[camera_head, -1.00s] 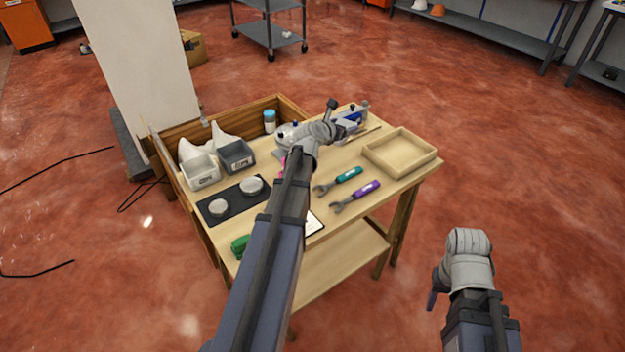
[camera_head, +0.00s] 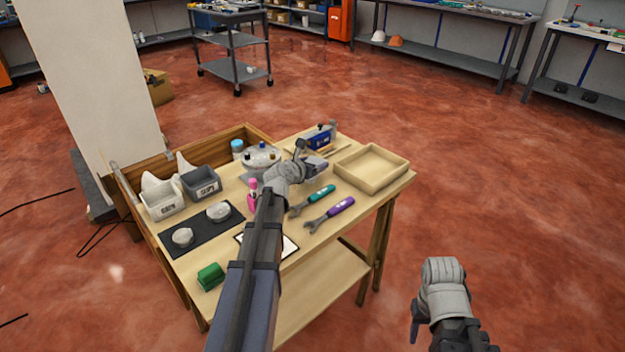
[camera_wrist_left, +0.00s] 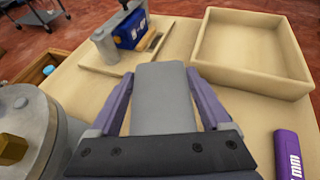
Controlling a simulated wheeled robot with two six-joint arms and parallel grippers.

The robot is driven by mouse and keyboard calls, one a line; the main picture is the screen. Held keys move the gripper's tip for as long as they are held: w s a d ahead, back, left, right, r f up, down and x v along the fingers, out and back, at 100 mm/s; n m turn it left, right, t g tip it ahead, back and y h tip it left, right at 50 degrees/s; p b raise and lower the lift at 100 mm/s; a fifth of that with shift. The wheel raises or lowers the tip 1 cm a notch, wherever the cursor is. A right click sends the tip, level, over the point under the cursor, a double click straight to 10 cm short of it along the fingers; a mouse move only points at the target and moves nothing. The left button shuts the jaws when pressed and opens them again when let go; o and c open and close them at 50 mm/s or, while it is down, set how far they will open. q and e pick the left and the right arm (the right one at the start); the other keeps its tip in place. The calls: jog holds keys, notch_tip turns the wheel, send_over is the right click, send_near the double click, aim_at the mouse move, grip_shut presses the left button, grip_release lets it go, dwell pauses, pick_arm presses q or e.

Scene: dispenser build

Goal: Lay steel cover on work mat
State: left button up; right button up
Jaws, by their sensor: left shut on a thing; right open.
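My left gripper (camera_head: 308,160) reaches over the middle of the table. In the left wrist view its purple fingers are shut on a flat grey piece (camera_wrist_left: 163,100), which looks like the steel cover, held above the tabletop. The dark work mat (camera_head: 206,238) lies at the table's left side, with two round metal pieces (camera_head: 182,237) (camera_head: 218,212) on it. The held piece is to the right of the mat and apart from it. My right gripper (camera_head: 416,325) is open, low and off the table at the right; its fingers are partly hidden.
A round metal unit with knobs (camera_head: 262,155) stands beside my left gripper. Grey bins (camera_head: 200,182), a pink bottle (camera_head: 252,195), a green block (camera_head: 210,276), teal (camera_head: 318,197) and purple (camera_head: 340,207) wrenches, a blue-bodied tool (camera_head: 320,138) and a wooden tray (camera_head: 372,168) crowd the table.

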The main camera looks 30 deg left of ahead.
pick_arm(q)
notch_tip(320, 180, down, 4)
jog(key=b, duration=0.3)
jog(key=shift+r+b, duration=0.25)
jog(key=shift+b, duration=0.1)
jog(key=shift+f, duration=0.2)
jog(key=o, duration=1.3)
